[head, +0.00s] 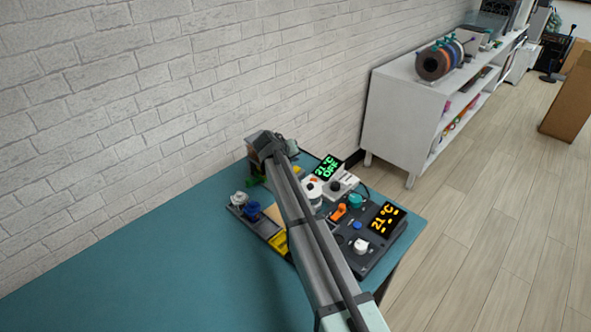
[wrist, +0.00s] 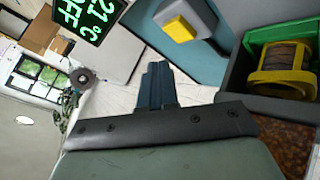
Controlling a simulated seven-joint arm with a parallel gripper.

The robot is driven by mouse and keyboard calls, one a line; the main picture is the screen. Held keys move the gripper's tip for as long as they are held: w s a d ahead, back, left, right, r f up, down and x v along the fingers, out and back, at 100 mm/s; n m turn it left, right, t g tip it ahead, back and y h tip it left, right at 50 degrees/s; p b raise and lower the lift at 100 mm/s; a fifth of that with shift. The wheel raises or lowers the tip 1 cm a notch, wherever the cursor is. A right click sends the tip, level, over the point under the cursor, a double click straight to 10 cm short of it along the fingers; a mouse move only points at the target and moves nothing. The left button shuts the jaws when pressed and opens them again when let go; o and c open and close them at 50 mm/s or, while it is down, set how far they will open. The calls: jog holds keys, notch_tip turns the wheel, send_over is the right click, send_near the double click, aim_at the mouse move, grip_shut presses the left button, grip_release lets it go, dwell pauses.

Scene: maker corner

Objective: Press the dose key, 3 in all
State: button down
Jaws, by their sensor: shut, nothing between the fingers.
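A square yellow key (wrist: 180,28) on a grey base shows at the top of the wrist view. No label on it can be read, so I cannot tell by name whether it is the dose key. My gripper (wrist: 157,70) is shut and empty, its fingertips apart from the yellow key in the picture. In the head view, my arm covers part of the equipment and hides the fingertips. A small yellow piece (head: 296,170) shows there beside the arm, near a green-lit display (head: 328,167) reading 21 °C and OFF.
A dark control panel (head: 375,245) with an orange-lit display (head: 387,218) stands at the teal table's (head: 150,285) right end. A dark bin (wrist: 281,103) holding a yellow spool (wrist: 285,62) is at right in the wrist view. The table's left side is clear; a brick wall runs behind.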

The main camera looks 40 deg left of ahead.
jog(key=shift+r, duration=1.6)
dwell(1.3)
notch_tip(320, 180, up, 4)
jog(key=shift+f, duration=0.1)
jog(key=shift+f, duration=0.1)
dwell(0.4)
jog(key=shift+f, duration=4.3)
jog(key=shift+f, duration=0.25)
jog(key=shift+f, duration=0.2)
